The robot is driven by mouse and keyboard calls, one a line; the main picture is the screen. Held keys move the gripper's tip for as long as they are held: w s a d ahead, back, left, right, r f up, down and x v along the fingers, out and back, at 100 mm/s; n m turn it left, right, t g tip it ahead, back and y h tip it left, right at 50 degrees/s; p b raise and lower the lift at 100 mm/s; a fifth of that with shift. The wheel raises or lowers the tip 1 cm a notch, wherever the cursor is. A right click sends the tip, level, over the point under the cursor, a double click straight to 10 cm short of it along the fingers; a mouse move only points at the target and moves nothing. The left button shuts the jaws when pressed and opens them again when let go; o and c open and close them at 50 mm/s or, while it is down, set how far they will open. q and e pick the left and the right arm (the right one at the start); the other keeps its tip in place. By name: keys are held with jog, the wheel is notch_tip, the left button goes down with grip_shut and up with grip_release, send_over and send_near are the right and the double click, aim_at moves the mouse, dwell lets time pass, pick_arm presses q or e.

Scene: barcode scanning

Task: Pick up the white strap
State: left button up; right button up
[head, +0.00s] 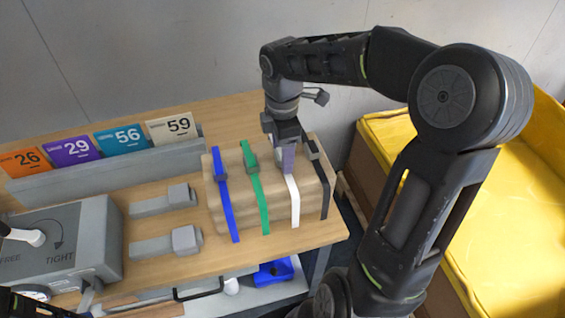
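The white strap (294,201) hangs over a light wooden block (275,212) on the table, between a green strap (255,188) and a black strap (322,182). My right gripper (287,165) points down at the top of the white strap, at or touching it. Its fingertips are too small and overlapped to show whether they are open or closed on the strap. The upper end of the white strap is hidden behind the gripper. Part of my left arm shows at the bottom left edge; its fingertips are not visible.
A blue strap (225,195) lies left of the green one. Two grey clamps (183,240) (180,196) and a grey FREE/TIGHT box (85,240) stand to the left. Numbered cards (122,139) stand in a grey holder (110,170) behind. A yellow bin (500,220) is at right.

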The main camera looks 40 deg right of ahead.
dwell(0.6)
grip_shut()
dwell(0.5)
